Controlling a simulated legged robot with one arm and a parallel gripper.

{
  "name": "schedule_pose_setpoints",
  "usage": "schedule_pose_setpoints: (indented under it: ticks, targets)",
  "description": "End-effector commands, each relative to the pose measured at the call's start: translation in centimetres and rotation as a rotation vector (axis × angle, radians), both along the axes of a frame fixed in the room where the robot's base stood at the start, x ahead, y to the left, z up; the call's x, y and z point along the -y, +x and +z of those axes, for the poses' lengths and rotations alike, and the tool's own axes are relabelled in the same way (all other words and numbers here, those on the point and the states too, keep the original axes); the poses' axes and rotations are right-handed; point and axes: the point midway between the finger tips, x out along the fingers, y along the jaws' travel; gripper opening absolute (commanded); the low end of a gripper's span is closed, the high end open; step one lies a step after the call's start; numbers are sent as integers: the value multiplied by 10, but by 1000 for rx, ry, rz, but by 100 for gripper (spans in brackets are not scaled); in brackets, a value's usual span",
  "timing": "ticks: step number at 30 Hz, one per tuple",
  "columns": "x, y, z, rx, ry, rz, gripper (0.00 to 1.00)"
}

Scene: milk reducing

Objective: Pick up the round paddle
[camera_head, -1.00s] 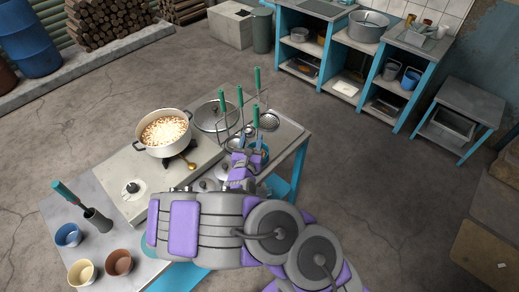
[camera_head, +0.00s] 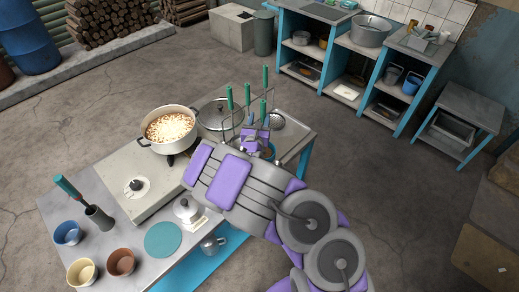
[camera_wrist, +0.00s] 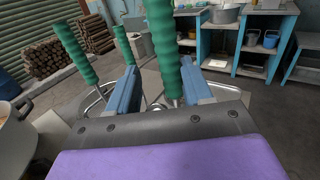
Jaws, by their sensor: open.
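Several utensils with ribbed green handles stand upright in a rack at the far right of the table. In the head view I see one tall green handle (camera_head: 265,77) at the back and another green handle (camera_head: 247,94) left of it. I cannot tell which belongs to the round paddle, as the lower ends are hidden. My gripper (camera_head: 256,138) is at the rack, partly hidden by my arm. In the wrist view my gripper (camera_wrist: 158,72) is open, with a large green handle (camera_wrist: 162,42) appearing between its blue fingers. Another green handle (camera_wrist: 72,48) is left of the fingers.
A small lidded pot (camera_head: 187,208), a teal round mat (camera_head: 163,240) and a metal mug (camera_head: 212,244) are nearer. Cups stand at the left table end.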

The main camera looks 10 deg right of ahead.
Motion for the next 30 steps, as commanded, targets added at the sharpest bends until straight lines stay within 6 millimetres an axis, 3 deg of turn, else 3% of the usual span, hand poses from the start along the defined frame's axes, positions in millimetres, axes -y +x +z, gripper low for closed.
schedule_pose_setpoints:
  ticks: [7,16,23,30]
  targets:
    - [11,1,1,-1,7,-3,50]
    - [-3,1,0,-1,-5,-1,22]
    - [1,1,0,-1,-2,-1,0]
    - [8,1,1,-1,5,-3,0]
